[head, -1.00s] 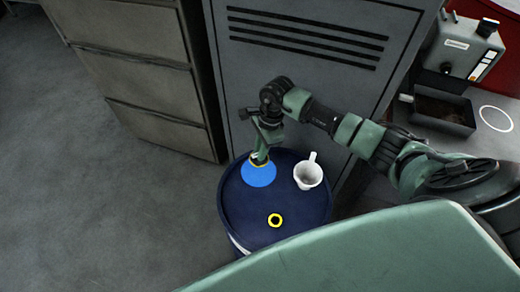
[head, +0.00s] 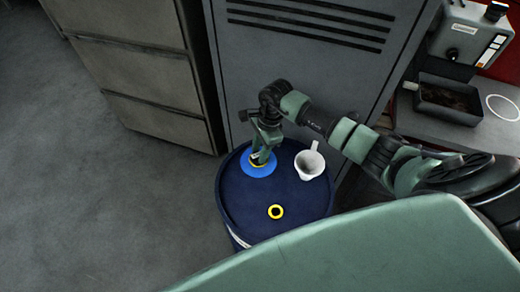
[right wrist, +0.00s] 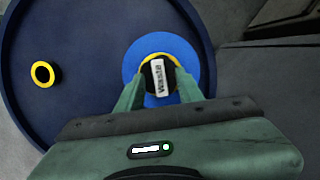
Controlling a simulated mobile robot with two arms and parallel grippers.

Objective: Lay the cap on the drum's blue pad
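The cap (right wrist: 159,64), black with a yellow rim and a white "Waste" label, shows between the fingers of my right gripper (right wrist: 159,83) in the right wrist view. The fingers look closed on its sides. In the head view the right gripper (head: 261,156) points down over the blue pad (head: 258,170), and only a little of the yellow rim shows. The cap is over the middle of the blue disc, which also shows around it in the right wrist view (right wrist: 131,66). I cannot tell whether it touches the pad. My left gripper is not in view.
The dark blue drum (head: 240,205) also carries a white mug (head: 309,165) right of the pad and a yellow-ringed opening (head: 275,212) nearer me. A grey louvred cabinet (head: 300,75) stands close behind. A bench (head: 480,135) with a dark tray (head: 448,98) is at the right.

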